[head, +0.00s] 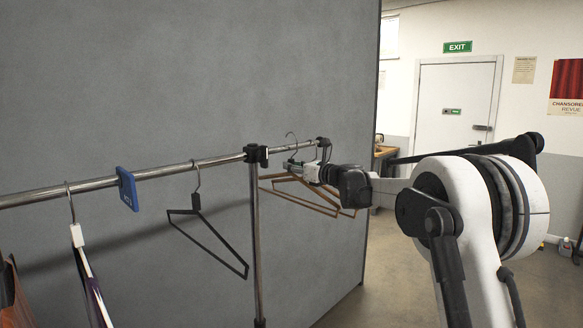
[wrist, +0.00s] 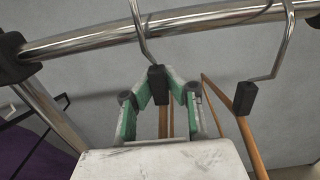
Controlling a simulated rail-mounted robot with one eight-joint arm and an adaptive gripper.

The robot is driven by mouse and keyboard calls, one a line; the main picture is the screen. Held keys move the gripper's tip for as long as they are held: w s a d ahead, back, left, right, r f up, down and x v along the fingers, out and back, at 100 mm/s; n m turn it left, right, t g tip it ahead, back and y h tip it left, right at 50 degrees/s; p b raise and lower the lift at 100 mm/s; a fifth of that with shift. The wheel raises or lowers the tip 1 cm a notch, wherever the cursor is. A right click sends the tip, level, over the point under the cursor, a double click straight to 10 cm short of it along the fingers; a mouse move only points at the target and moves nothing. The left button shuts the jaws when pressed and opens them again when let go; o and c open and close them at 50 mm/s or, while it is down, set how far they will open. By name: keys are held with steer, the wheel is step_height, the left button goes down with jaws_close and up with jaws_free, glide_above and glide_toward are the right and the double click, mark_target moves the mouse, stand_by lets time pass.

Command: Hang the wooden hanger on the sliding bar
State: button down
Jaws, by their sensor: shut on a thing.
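My gripper (wrist: 160,92) is shut on the black neck (wrist: 157,76) of a wooden hanger, just below the metal bar (wrist: 200,20). This hanger's hook (wrist: 140,30) rises across the near side of the bar and leaves the top of the wrist view. In the head view the hook (head: 291,141) stands up above the bar's right section (head: 288,148), past the upright; I cannot tell if it rests on the bar. The brown wooden arms (head: 300,198) hang below, overlapping a second wooden hanger. In the wrist view that second hanger's black neck (wrist: 245,97) is to the right.
Left of the upright (head: 257,235) hang a black hanger (head: 215,235), a blue tag (head: 127,189) and a white-necked hanger with a garment (head: 83,255). A black cap (head: 324,142) ends the bar at right. A grey panel (head: 170,80) stands behind the rack.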

mark_target(292, 175)
steer(key=shift+f+b, duration=1)
steer(key=shift+f, duration=0.7)
steer(key=c, duration=1.8)
jaws_free()
steer(key=v, duration=1.2)
steer(key=s+a+f+n+g+h, duration=0.25)
steer(key=s+n, duration=0.45)
steer(key=s, duration=0.7)
steer(key=s+a+f+n+g+h, duration=0.25)
steer(key=s+n, duration=0.45)
steer(key=s, duration=0.7)
steer(key=s+d+f+n+h, duration=0.2)
steer(key=s+d+f+n, duration=0.1)
steer(key=s, duration=0.5)
steer(key=s+d+f+n+h, duration=0.2)
steer(key=s+d+f+n, duration=0.1)
steer(key=s+f+n, duration=0.3)
steer(key=s+d+f+n+g+h+b, duration=0.1)
steer(key=s+d+f+n+h, duration=0.2)
steer(key=s, duration=0.8)
steer(key=shift+d+f+n, duration=0.15)
steer(key=shift+f+n, duration=0.2)
steer(key=shift+f, duration=0.25)
steer(key=shift+d+f+n, duration=0.2)
steer(key=shift+f+n, duration=0.15)
steer(key=shift+f, duration=0.2)
